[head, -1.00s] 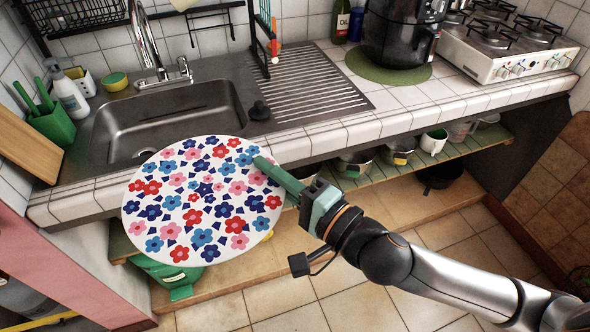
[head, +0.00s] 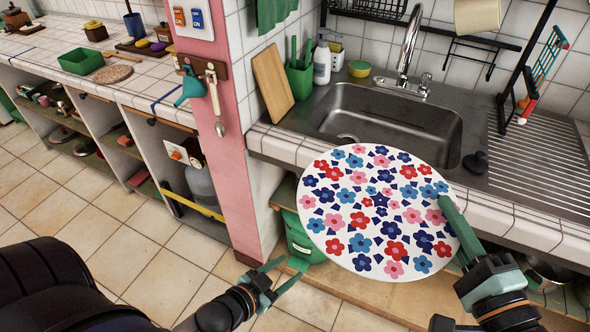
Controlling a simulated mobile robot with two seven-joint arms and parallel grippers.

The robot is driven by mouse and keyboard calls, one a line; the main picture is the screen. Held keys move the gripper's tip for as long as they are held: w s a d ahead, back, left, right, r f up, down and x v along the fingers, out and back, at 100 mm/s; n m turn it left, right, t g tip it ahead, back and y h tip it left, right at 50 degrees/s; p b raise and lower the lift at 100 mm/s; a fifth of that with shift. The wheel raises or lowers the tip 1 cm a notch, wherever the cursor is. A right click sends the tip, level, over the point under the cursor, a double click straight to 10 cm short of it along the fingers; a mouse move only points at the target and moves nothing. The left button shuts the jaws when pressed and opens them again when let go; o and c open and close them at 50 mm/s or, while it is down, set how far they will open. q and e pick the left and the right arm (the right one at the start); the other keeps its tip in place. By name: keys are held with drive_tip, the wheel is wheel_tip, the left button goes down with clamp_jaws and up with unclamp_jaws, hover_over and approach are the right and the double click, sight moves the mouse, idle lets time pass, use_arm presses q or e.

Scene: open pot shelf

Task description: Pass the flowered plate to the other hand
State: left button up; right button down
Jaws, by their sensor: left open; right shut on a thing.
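The flowered plate (head: 375,205) is a white disc with red, blue and pink flowers. It is held up in front of the sink counter, its patterned face toward the camera. My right gripper (head: 456,222) is shut on the plate's right edge, one green finger lying over its face. My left gripper (head: 284,277) is open and empty, below and to the left of the plate, apart from it. The finger behind the plate is hidden.
The steel sink (head: 390,120) and tiled counter edge (head: 290,150) lie behind the plate. A pink wall end (head: 228,130) stands left of the sink. A green bin (head: 303,238) sits below the counter. Tiled floor (head: 130,230) is open at left.

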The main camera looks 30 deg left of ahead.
drive_tip(key=shift+r, duration=0.1)
use_arm(q)
drive_tip(key=w+a+r+m+t+h, duration=0.1)
drive_tip(key=w+r+m+t+h, duration=0.2)
drive_tip(key=r, duration=0.4)
drive_tip(key=w+a+r+m+h, duration=0.1)
drive_tip(key=w+r+m+h, duration=0.2)
drive_tip(key=r+m, duration=0.35)
drive_tip(key=w+a+r+m+t+h, duration=0.1)
drive_tip(key=w+r+m+t+h, duration=0.15)
drive_tip(key=r, duration=0.55)
wheel_tip(320, 180, up, 6)
drive_tip(key=s+d+m+g+h, duration=0.2)
drive_tip(key=m+g+h, duration=0.35)
drive_tip(key=m, duration=0.25)
drive_tip(key=m+g+h, duration=0.2)
drive_tip(key=m+g, duration=0.7)
approach(352, 193)
drive_tip(key=v, duration=0.2)
drive_tip(key=m, duration=0.1)
drive_tip(key=shift+m+g+y, duration=0.3)
drive_tip(key=shift+g+y, duration=0.1)
drive_tip(key=d, duration=0.4)
drive_tip(key=w+d, duration=0.1)
drive_tip(key=d, duration=0.2)
drive_tip(key=w+d, duration=0.1)
drive_tip(key=d, duration=0.3)
drive_tip(key=shift+w+d+f, duration=0.15)
drive_tip(key=shift+d, duration=0.25)
clamp_jaws()
